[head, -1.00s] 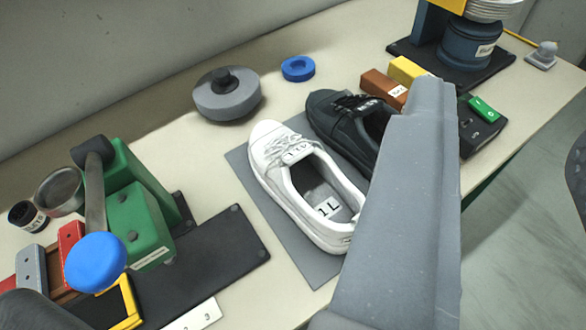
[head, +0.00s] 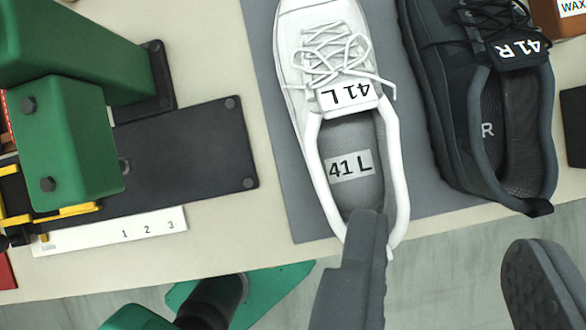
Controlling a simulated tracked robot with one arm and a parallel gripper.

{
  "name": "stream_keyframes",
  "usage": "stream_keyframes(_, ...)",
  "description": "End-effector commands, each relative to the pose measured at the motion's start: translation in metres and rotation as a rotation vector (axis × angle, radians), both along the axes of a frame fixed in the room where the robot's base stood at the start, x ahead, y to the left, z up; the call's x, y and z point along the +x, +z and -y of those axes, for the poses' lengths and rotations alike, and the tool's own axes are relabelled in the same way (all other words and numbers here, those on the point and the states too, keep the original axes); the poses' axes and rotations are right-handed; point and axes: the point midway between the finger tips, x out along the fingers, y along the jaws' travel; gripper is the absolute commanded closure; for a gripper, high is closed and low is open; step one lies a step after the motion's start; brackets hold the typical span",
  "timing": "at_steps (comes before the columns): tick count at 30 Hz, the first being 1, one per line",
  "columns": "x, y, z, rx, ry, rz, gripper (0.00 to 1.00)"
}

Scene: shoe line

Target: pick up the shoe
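A white shoe (head: 312,160) marked 41 L lies on a grey mat (head: 272,120), its toe away from me and its heel near the table's front edge. A dark shoe (head: 455,130) marked 41 R lies beside it on the right. My gripper (head: 450,232) is open, its two fingers wide apart. The left finger overlaps the white shoe's heel in the picture and hides part of it; I cannot tell whether they touch. The right finger, with a ridged pad, stands below the dark shoe's heel in the picture, over the floor.
A green press-like machine (head: 70,150) on a black base plate (head: 205,150) stands at the left. A white ruler strip (head: 110,232) lies in front of it. A brown WAX block (head: 555,18) is at the top right. The table edge runs just below the shoes, with floor beyond.

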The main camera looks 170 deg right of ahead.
Motion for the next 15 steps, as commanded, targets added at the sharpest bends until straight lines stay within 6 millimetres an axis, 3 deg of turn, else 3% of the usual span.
stream_keyframes(6, 0.004, -0.024, -0.027, -0.108, 0.193, -0.247, 0.66)
stream_keyframes(15, -0.005, -0.050, -0.041, -0.179, 0.349, -0.438, 0.66)
